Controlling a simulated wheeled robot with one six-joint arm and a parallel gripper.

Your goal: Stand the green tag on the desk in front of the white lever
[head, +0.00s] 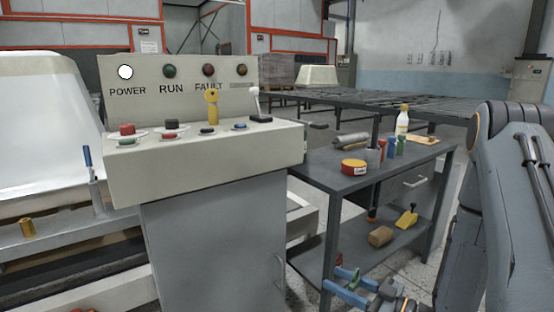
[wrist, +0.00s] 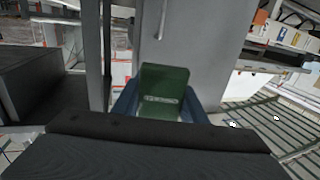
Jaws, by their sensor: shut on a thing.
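The white lever (head: 255,102) stands at the right of the control desk top (head: 190,140), on a black base. My gripper (head: 346,284) is low in front of the side table in the head view, below and right of the desk, with its blue fingers pointing left. In the wrist view the green tag (wrist: 165,92) is upright between the blue fingers, which are shut on it. A pale label strip crosses its face. I cannot make out the tag clearly in the head view.
A yellow tag-like piece (head: 212,106) stands on the desk left of the lever, among several buttons. The grey side table (head: 330,164) holds a red-yellow tape roll (head: 354,167), a bottle (head: 402,121) and other items. Its lower shelf has a yellow wedge-like thing (head: 407,217).

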